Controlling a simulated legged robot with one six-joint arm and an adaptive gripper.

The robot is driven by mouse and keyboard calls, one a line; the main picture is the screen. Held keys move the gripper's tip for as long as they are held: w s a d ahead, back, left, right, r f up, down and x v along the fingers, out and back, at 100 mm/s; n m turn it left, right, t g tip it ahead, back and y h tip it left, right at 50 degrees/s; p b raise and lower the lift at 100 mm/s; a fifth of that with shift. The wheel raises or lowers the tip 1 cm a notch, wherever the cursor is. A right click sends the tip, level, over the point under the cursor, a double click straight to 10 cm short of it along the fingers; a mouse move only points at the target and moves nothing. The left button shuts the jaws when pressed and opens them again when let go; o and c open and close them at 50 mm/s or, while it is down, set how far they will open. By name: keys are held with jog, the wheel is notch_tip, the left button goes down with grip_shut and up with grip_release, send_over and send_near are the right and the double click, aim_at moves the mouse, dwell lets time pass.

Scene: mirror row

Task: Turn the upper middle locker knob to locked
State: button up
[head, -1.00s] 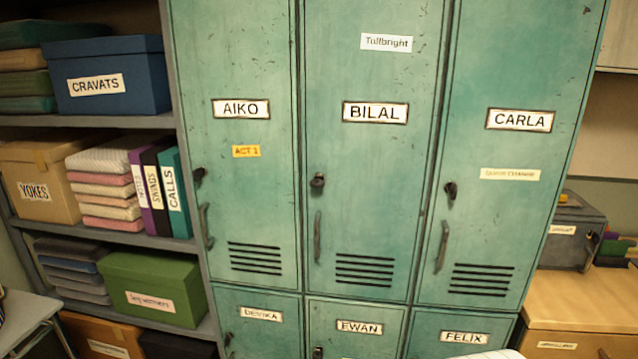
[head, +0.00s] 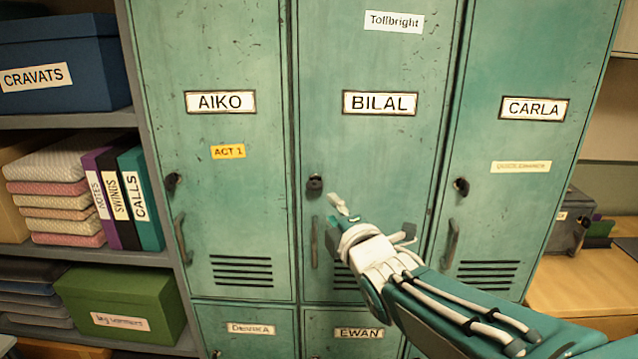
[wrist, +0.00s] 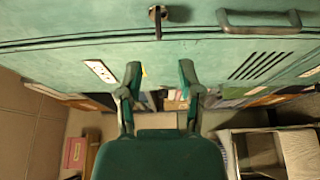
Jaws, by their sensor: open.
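The upper middle locker (head: 372,150) is green and labelled BILAL, with its door shut. Its small dark knob (head: 315,184) sits at the left edge of the door, above a vertical handle (head: 314,243). My gripper (head: 338,207) is in front of this door, just right of and a little below the knob in the head view, apart from it. In the wrist view my gripper (wrist: 160,75) has its fingers spread and empty. A knob (wrist: 157,12) and a handle (wrist: 258,21) show beyond the fingertips there. The knob's exact turn is too small to tell.
The AIKO locker (head: 215,140) and CARLA locker (head: 520,150) flank it, each with its own knob and handle. Lower lockers lie beneath. A shelf with boxes and binders (head: 120,200) stands left, and a wooden cabinet (head: 575,280) right.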

aim_at(317, 190)
jog(key=x, duration=1)
jog(key=shift+w, duration=0.35)
grip_shut()
